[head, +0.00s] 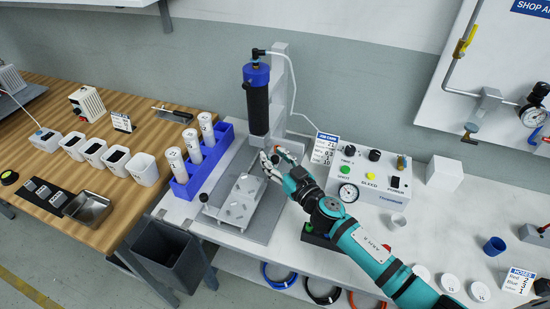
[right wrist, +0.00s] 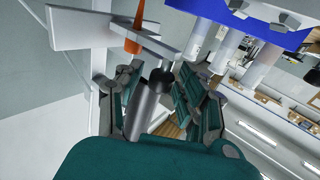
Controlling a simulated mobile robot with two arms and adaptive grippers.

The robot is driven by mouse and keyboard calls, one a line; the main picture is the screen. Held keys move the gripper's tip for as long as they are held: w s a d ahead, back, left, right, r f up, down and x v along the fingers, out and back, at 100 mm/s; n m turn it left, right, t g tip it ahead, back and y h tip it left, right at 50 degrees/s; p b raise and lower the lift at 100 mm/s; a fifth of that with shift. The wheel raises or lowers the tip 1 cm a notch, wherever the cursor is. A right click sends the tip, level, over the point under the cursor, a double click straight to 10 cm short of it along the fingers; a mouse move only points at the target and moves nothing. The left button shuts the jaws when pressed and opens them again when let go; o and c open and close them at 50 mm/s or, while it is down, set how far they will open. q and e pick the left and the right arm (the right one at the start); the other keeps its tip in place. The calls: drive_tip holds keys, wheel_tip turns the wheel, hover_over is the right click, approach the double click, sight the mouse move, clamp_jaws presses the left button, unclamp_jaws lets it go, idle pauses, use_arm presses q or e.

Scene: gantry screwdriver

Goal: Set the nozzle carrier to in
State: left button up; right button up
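The gantry stands on the white bench with a black cylinder (head: 257,105) under a blue cap. A metal plate (head: 243,203) lies on the base below it. My right gripper (head: 277,162) is at the foot of the gantry, just below the cylinder and beside the plate. In the right wrist view an orange tapered nozzle (right wrist: 134,38) sits in a pale grey bar, the likely nozzle carrier (right wrist: 152,42), just beyond the fingers. A grey cylindrical part with a dark end (right wrist: 147,108) shows between the spread fingers; contact is unclear. My left gripper is out of view.
A blue rack (head: 208,166) with white tubes stands left of the gantry. The control box (head: 372,180) with a gauge is to the right. A job card (head: 325,148) stands behind my right arm. Cups and white lids are at the bench's right end.

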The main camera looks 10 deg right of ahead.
clamp_jaws()
drive_tip(key=shift+f, duration=0.15)
idle(0.4)
drive_tip(key=shift+w+a+f, duration=0.1)
drive_tip(key=shift+w+a, duration=0.35)
drive_tip(key=shift+a, duration=0.25)
drive_tip(key=shift+w+a, duration=0.4)
drive_tip(key=shift+a, duration=0.25)
drive_tip(key=shift+o, duration=1.3)
unclamp_jaws()
drive_tip(key=shift+s, duration=0.2)
drive_tip(key=shift+r, duration=0.2)
drive_tip(key=shift+w, duration=0.1)
